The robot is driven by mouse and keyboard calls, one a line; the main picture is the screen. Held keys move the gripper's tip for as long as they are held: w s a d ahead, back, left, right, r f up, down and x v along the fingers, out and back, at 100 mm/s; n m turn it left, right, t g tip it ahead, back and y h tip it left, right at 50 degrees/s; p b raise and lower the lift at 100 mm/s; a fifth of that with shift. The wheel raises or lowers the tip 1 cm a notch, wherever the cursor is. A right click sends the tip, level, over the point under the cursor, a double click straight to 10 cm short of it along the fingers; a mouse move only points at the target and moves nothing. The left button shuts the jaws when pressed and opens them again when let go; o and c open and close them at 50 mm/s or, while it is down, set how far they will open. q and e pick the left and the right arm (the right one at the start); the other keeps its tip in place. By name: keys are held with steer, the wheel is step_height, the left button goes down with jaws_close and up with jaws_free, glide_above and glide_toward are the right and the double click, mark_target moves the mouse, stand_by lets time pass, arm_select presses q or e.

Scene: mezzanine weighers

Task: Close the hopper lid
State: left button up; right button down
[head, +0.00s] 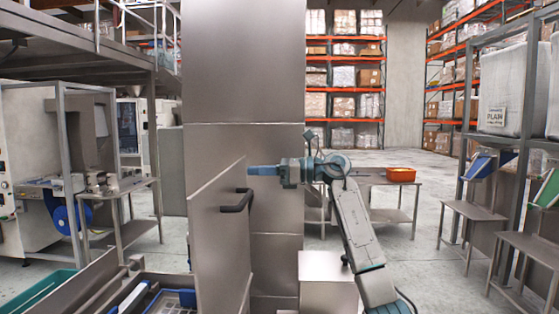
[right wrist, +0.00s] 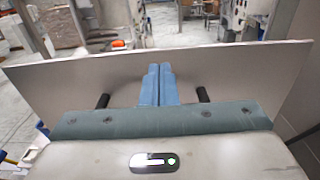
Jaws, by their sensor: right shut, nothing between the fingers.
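The hopper lid (head: 215,235) is a flat grey metal panel. It stands raised, close to upright, left of centre in the head view. A dark bar handle (head: 238,200) sticks out from its right-hand face. My right gripper (head: 250,170) is shut and empty, with blue fingers pointing left at the lid near its upper edge, just above the handle. In the right wrist view the shut fingers (right wrist: 155,72) are in front of the lid (right wrist: 230,70), between the two ends of the handle (right wrist: 204,94). I cannot tell whether they touch it. My left gripper is not visible.
A tall grey metal column (head: 243,75) stands behind the lid. Trays with blue and dark parts (head: 170,300) lie at the lower left. A metal table with an orange bin (head: 401,174) is behind my right arm. Work tables (head: 470,212) line the right side; open floor lies between.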

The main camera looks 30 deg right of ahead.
mark_target(230, 171)
steer(key=p+x, duration=0.1)
steer(key=x, duration=0.2)
steer(key=shift+r, duration=0.15)
steer(key=shift+w+a+p, duration=0.35)
steer(key=shift+a+p, duration=0.1)
steer(key=shift+p, duration=0.1)
steer(key=shift+w+a+f, duration=0.1)
steer(key=shift+f, duration=0.15)
